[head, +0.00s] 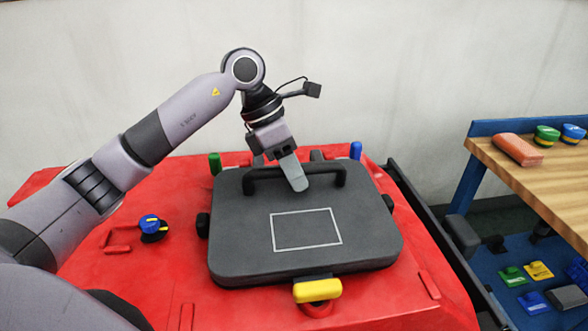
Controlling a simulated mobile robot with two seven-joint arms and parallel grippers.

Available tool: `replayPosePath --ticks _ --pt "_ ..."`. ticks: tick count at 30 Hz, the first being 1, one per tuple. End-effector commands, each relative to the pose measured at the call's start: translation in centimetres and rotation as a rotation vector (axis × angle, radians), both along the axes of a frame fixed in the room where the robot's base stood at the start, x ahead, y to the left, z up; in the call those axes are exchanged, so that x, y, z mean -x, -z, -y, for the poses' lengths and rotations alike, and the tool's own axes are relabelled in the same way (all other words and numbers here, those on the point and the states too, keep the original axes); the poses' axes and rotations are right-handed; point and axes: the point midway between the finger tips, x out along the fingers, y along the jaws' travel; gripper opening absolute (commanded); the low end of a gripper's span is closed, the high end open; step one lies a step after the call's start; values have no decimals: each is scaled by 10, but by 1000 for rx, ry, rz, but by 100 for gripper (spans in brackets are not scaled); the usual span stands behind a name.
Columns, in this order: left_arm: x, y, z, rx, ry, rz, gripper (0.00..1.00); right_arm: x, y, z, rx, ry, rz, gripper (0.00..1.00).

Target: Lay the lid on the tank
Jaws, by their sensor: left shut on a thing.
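The dark grey lid (240,215) has rounded corners, a pale rectangle outline on top and a black bar handle (326,171) near its back edge. It is over the red tank (80,290) and looks about level. I cannot tell whether it rests fully on the tank or sits slightly above it. One grey finger hides part of the bar. The tank opening is hidden under the lid. My right gripper is not in view.
A yellow latch (317,290) is at the lid's front edge, with black knobs (203,225) at its sides. A blue-topped knob (150,225) stands on the tank at left.

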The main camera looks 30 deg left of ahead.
Motion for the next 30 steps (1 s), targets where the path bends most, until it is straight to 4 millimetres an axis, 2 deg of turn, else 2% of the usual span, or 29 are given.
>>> replayPosePath --ticks 30 --pt "1 4 1 -1 5 -2 0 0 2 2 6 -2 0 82"
